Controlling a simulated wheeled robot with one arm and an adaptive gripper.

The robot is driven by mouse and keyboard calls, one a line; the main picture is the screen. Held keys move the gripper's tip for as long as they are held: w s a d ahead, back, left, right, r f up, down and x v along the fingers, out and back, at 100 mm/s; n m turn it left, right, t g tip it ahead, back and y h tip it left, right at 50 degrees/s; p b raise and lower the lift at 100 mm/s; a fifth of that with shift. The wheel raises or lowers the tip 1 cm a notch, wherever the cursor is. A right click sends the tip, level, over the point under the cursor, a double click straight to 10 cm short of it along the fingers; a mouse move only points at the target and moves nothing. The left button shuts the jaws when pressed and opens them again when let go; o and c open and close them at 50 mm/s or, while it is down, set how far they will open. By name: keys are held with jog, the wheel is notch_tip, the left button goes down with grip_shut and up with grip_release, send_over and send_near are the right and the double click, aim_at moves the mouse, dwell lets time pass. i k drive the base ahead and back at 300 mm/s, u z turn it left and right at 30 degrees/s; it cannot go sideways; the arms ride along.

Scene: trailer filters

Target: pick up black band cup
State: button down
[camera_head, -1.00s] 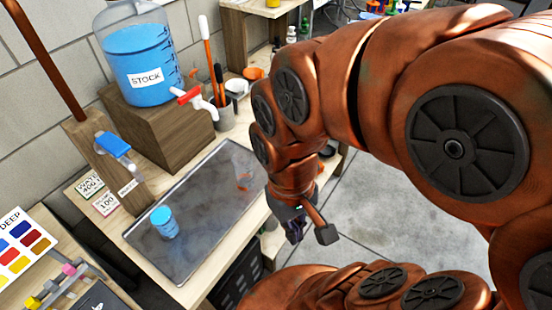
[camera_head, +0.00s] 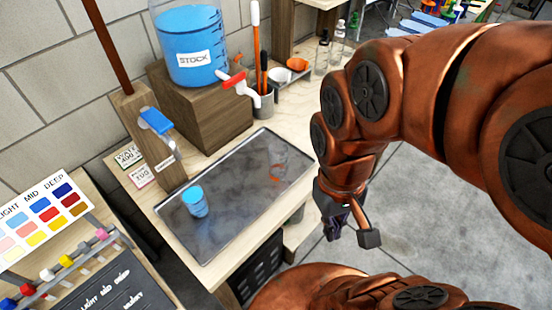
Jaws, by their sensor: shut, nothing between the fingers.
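A small cup of blue liquid (camera_head: 195,203) stands upright on the left part of the grey metal tray (camera_head: 240,228). A clear cup with an orange mark low on it (camera_head: 279,171) stands near the tray's far right corner. I cannot make out a black band on either cup. My gripper (camera_head: 335,228) hangs over the floor to the right of the bench, apart from both cups. It is shut and empty, with its dark fingers pointing down.
A large blue STOCK jug (camera_head: 191,45) with a red-handled tap stands on a wooden block (camera_head: 203,112) behind the tray. A wooden post (camera_head: 150,140) stands at the tray's left. A colour chart (camera_head: 40,222) lies at the left. The tray's middle is clear.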

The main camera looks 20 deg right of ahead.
aim_at(192, 196)
jog(key=z, duration=0.9)
jog(key=k, duration=1.4)
jog(key=u, duration=1.65)
jog(key=i, duration=0.5)
jog(key=z, duration=0.05)
